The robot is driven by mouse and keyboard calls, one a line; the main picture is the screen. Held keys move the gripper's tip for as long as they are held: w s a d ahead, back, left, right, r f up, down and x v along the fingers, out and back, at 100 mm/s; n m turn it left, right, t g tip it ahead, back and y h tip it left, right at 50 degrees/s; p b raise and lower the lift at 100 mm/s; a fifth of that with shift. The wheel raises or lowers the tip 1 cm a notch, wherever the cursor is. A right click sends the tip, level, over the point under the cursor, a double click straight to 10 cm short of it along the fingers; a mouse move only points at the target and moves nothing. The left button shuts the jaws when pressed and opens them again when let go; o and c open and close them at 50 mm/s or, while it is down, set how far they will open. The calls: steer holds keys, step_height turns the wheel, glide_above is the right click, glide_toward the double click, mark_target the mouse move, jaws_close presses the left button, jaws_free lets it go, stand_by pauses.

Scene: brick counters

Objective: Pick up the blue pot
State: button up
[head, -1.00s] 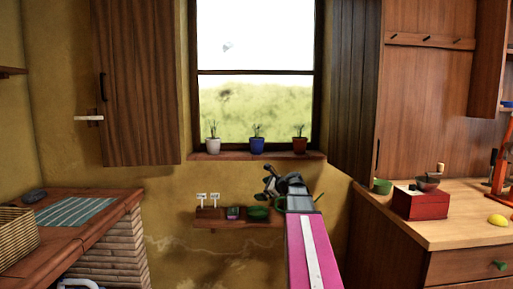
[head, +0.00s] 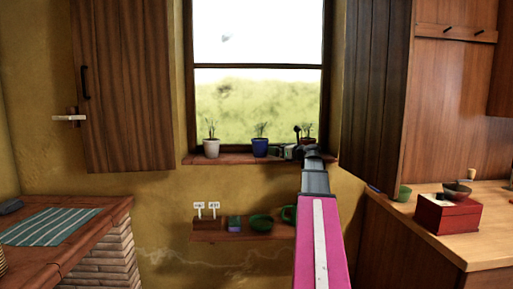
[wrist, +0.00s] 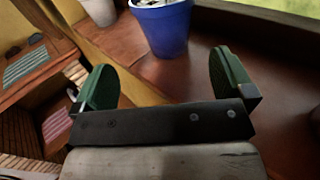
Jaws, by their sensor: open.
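The blue pot (head: 260,148) stands upright on the window sill between a white pot and a reddish pot, with a small plant in it. It also shows in the wrist view (wrist: 163,30), cut off by the top edge. My gripper (head: 288,152) is at the sill, just right of the blue pot in the head view. In the wrist view my gripper's green fingers (wrist: 165,80) are spread apart and empty. The pot lies beyond them, and I see no contact.
The white pot (head: 211,147) stands left on the sill (head: 230,159). The reddish pot (head: 307,143) is partly hidden behind my arm. A small wall shelf (head: 235,236) with bowls hangs below. A counter (head: 470,245) with a red box (head: 447,214) is at right.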

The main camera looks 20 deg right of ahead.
mark_target(261, 144)
steer(key=x, duration=1.1)
steer(key=shift+w+d+r, duration=0.2)
steer(key=shift+w+d, duration=0.05)
steer(key=shift+w, duration=0.2)
steer(key=c, duration=0.9)
steer(key=shift+r, duration=0.1)
